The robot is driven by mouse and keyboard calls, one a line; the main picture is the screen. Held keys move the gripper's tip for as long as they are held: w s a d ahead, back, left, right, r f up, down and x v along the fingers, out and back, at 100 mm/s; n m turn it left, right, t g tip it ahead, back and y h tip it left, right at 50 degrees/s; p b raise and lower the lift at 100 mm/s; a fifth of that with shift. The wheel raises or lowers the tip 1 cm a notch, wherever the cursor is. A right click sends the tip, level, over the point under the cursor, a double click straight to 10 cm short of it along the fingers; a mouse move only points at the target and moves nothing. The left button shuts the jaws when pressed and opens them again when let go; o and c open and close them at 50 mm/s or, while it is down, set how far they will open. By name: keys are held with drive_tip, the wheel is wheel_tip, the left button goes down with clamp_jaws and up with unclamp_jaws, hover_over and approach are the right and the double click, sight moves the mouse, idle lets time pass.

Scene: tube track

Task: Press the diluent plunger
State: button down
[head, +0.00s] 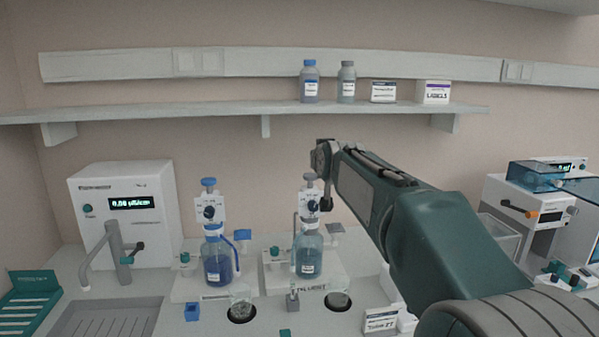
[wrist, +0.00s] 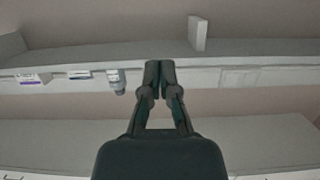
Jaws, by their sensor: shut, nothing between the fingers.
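Two bottle-top dispensers stand on the bench in the head view. The left one has a blue plunger (head: 209,185) over a dark blue bottle (head: 217,260). The right one has a grey-blue plunger (head: 310,180) over a paler blue bottle (head: 308,255). Lettering at the right one's base seems to end in "LUENT", though it is small. The end of my arm is just right of the right plunger in the picture; I cannot tell its depth or whether they touch. My gripper (wrist: 160,72) is shut and empty in the wrist view, where no dispenser shows.
A wall shelf (head: 200,112) holds two bottles and two boxes; it shows upside down in the wrist view. A white meter (head: 125,215) stands left. Small blue and grey blocks and two round bench openings lie in front of the dispensers. Equipment (head: 530,210) stands right.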

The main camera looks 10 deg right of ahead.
drive_tip(key=d, duration=0.2)
hover_over(312, 177)
drive_tip(key=shift+s+d+f, duration=0.15)
drive_tip(key=shift+s+f, duration=0.05)
drive_tip(key=shift+f, duration=0.4)
drive_tip(key=shift+s+d+f, duration=0.15)
drive_tip(key=shift+s+f, duration=0.05)
drive_tip(key=shift+f, duration=0.35)
drive_tip(key=shift+w+a+f, duration=0.15)
drive_tip(key=shift+w+a, duration=0.05)
drive_tip(key=shift+w, duration=0.45)
drive_tip(key=f, duration=0.2)
drive_tip(key=shift+s+a+f, duration=0.1)
drive_tip(key=shift+a+f, duration=0.3)
drive_tip(key=shift+d+f, duration=0.1)
drive_tip(key=shift+f, duration=0.25)
drive_tip(key=shift+d+f, duration=0.2)
drive_tip(key=shift+d, duration=0.1)
